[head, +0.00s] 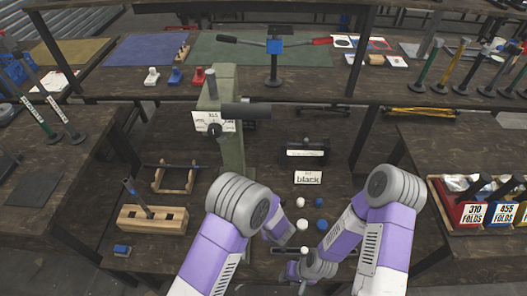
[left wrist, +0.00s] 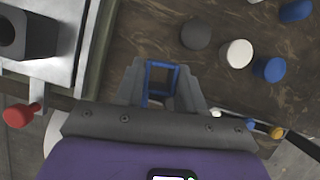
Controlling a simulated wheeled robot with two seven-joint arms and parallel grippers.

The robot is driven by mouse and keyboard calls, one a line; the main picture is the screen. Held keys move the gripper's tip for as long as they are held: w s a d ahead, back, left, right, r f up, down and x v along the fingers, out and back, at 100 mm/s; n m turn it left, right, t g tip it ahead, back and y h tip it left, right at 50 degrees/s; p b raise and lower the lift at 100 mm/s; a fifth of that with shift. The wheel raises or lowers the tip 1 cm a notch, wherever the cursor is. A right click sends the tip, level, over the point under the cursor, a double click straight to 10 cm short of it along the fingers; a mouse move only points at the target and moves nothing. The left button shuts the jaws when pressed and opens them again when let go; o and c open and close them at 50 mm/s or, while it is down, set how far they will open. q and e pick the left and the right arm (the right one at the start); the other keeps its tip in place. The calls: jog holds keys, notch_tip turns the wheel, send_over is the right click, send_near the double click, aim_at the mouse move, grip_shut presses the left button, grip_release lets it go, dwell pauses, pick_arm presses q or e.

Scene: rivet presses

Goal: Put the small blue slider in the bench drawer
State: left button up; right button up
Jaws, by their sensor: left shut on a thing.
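My left gripper (left wrist: 162,88) is shut on a small blue slider, an open rectangular blue frame (left wrist: 162,67) seen between its fingertips in the left wrist view. It is above the dark wooden bench (left wrist: 200,75). In the head view my left forearm hides the slider and most of that gripper. My right gripper (head: 297,272) is low at the bench's front edge, and its fingers are too small to read.
A grey-green press (head: 228,130) stands left of my left gripper. Several white, blue and dark round pieces (head: 302,202) lie on the bench. A wooden block (head: 152,219) and a blue block (head: 121,250) are at left. Labelled bins (head: 475,214) stand at right.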

pick_arm(q)
jog(key=w+a+r+n+g+y+p, duration=0.4)
jog(key=a+r+n, duration=0.5)
jog(key=a+n, duration=0.6)
jog(key=s+a+r+n+g+h, duration=0.2)
jog(key=r+n, duration=0.3)
jog(key=n, duration=0.5)
jog(key=s+a+r+n+g+h+p, duration=0.1)
jog(key=s+a+r+n+g+h, duration=0.1)
jog(key=n, duration=0.8)
jog(key=s+a+r+g, duration=0.1)
jog(key=s+a+r, duration=0.1)
jog(key=a+r, duration=0.1)
jog(key=shift+a+r+p, duration=0.3)
jog(key=shift+r, duration=0.35)
